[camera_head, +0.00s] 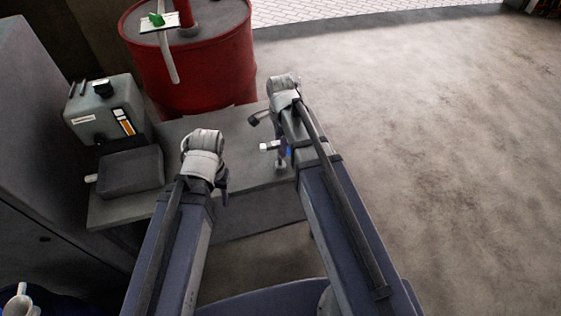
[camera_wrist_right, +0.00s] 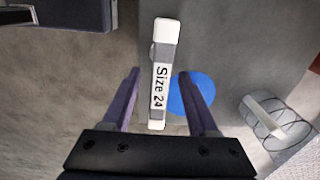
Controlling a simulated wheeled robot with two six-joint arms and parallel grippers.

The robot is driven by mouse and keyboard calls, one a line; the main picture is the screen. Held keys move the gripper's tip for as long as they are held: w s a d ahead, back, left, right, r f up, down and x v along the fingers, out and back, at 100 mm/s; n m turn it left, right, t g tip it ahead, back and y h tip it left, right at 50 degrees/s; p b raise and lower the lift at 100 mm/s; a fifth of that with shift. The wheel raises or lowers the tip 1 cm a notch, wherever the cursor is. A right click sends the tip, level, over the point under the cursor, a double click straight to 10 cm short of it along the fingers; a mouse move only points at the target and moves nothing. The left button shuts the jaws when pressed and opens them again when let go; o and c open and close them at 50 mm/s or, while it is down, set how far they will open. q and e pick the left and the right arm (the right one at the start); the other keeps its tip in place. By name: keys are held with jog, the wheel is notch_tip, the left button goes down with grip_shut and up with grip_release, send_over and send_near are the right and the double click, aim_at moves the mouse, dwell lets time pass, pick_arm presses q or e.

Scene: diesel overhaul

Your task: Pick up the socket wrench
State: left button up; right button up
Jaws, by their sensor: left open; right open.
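The socket wrench (camera_wrist_right: 160,75) shows in the right wrist view as a narrow light bar with white ends and a "Size 24" label. In the head view its white part (camera_head: 268,146) shows near the bench's right end, partly hidden by my right arm. My right gripper (camera_wrist_right: 158,72) is open, with one finger on each side of the labelled bar and visible gaps between. A blue disc (camera_wrist_right: 192,94) lies behind the bar. My left gripper (camera_head: 223,186) is open and apart from the wrench, over the bench; its fingers are mostly hidden by its arm.
The grey bench (camera_head: 240,150) carries a grey canister (camera_head: 95,110) and a dark box (camera_head: 130,172) at the left. A red drum (camera_head: 195,65) stands behind, with a tray and a green item (camera_head: 157,18) on top. The floor (camera_head: 430,140) to the right is clear.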

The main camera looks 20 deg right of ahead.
notch_tip(320, 180, down, 3)
jog(key=shift+r+b, duration=0.1)
jog(key=shift+b, duration=0.8)
pick_arm(q)
notch_tip(320, 180, down, 3)
jog(key=shift+r, duration=0.15)
pick_arm(e)
jog(key=shift+r, duration=0.1)
jog(key=shift+c, duration=0.3)
grip_shut()
